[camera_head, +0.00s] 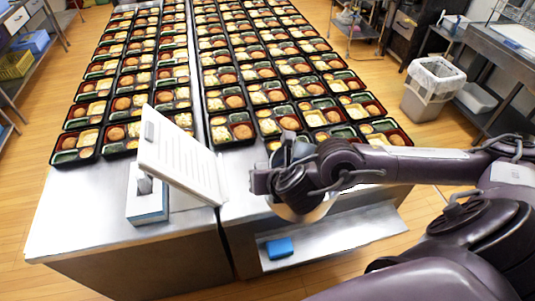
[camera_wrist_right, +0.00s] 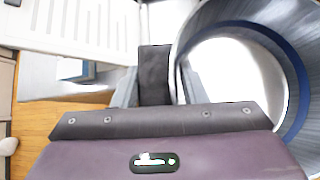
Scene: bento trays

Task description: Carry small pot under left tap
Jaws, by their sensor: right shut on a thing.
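The small pot (camera_head: 312,213) is a round silver metal vessel, mostly hidden behind my right gripper in the head view. In the right wrist view the pot (camera_wrist_right: 301,75) fills the right side, its open mouth and a blue band showing. My right gripper (camera_head: 268,182) is shut on the pot, at its rim or side; the exact contact is hard to tell. The gripper also shows in the right wrist view (camera_wrist_right: 155,85). It holds the pot near the front edge of the steel tables. No tap is visible. My left gripper is not in view.
A tilted white board (camera_head: 178,155) on a white-and-blue base (camera_head: 147,200) stands left of my right gripper. Rows of bento trays (camera_head: 232,131) cover the tables behind. A blue sponge (camera_head: 279,248) lies on the low front shelf (camera_head: 340,235). A bin (camera_head: 431,92) stands at right.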

